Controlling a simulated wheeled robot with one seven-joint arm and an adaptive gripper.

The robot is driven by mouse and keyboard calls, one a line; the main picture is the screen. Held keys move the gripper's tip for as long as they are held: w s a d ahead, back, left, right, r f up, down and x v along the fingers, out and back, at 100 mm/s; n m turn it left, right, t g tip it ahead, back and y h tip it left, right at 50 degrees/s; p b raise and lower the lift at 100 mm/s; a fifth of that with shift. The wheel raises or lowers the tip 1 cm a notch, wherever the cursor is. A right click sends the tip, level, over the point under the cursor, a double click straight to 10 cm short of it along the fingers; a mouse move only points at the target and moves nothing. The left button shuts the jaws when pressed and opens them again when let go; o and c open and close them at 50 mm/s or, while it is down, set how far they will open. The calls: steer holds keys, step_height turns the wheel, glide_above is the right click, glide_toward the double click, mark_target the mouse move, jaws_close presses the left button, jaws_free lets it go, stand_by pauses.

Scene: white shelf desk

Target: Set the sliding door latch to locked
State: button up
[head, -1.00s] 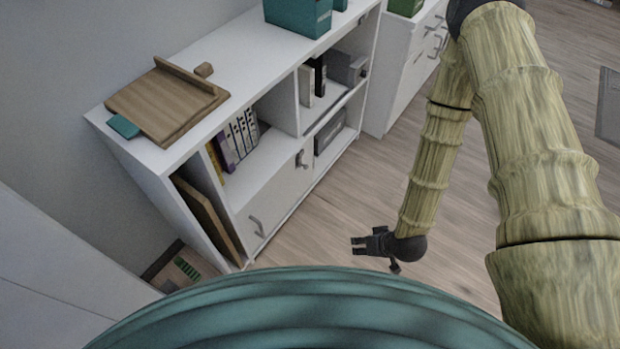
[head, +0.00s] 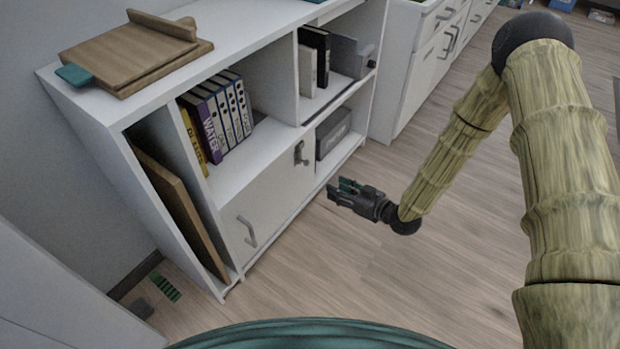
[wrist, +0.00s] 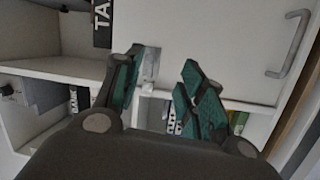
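The white sliding door (head: 268,198) closes the lower left compartment of the shelf desk and also fills the upper part of the wrist view (wrist: 220,40). Its grey metal latch (head: 300,153) sits near the door's upper right corner. In the wrist view the latch (wrist: 150,68) shows between my fingers, just beyond the left one, partly hidden. Whether it is set locked is too small to tell. My gripper (head: 338,191) is open and empty, in front of the shelf, lower and to the right of the latch, apparently apart from it.
A bar handle (head: 247,231) sticks out from the door's left side; it also shows in the wrist view (wrist: 288,45). Binders (head: 215,120) stand on the shelf above. A dark box (head: 333,132) is in the compartment right of the door. The wood floor in front is clear.

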mark_target(308, 164)
steer(key=w+a+n+y+b, duration=0.1)
steer(key=w+a+b, duration=0.1)
steer(key=w+b, duration=0.1)
steer(key=w+a+n+y+b, duration=0.1)
steer(key=w+a+b, duration=0.2)
steer(key=b, duration=0.1)
steer(key=w+a+f+n+y+b, duration=0.1)
steer(key=w+a+b, duration=0.2)
steer(key=w, duration=0.1)
steer(key=shift+w+f, duration=0.1)
steer(key=shift+w+a+b, duration=0.4)
steer(key=shift+w+a, duration=0.05)
steer(key=shift+a, duration=0.1)
jaws_close()
